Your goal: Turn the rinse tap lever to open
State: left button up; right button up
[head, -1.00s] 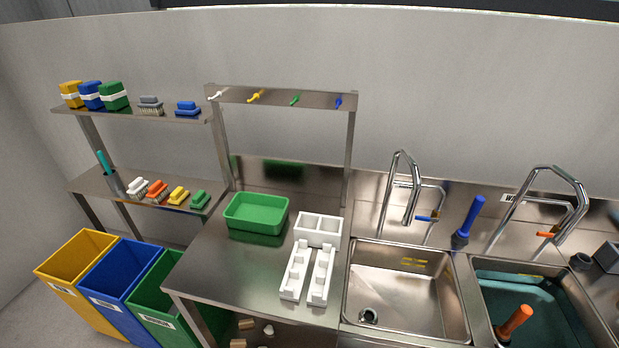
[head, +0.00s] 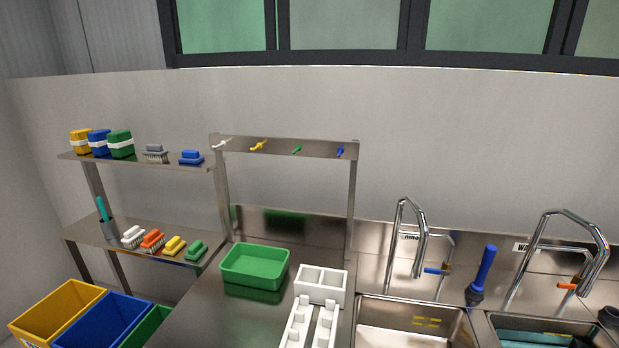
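The rinse tap (head: 396,235) is a tall bent chrome faucet behind the left sink, with a partly hidden label on the splashback behind it. The second tap (head: 541,245), with a label starting "WA", stands behind the right sink and has an orange lever (head: 566,286). No water shows at either spout. Neither of my grippers is in view.
A blue-handled tool (head: 485,268) stands upright between the taps. The left sink (head: 456,312) and right sink (head: 497,321) are cut off below. Left of them are a white divided holder (head: 321,286) and a green tray (head: 254,279). Shelves with brushes and coloured bins stand further left.

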aim_at(435, 272)
jog(key=i+l+z, duration=0.1)
jog(key=z, duration=0.4)
jog(key=i+l+z, duration=0.1)
jog(key=z, duration=0.35)
jog(key=k+j+z, duration=0.25)
jog(key=i+l, duration=0.05)
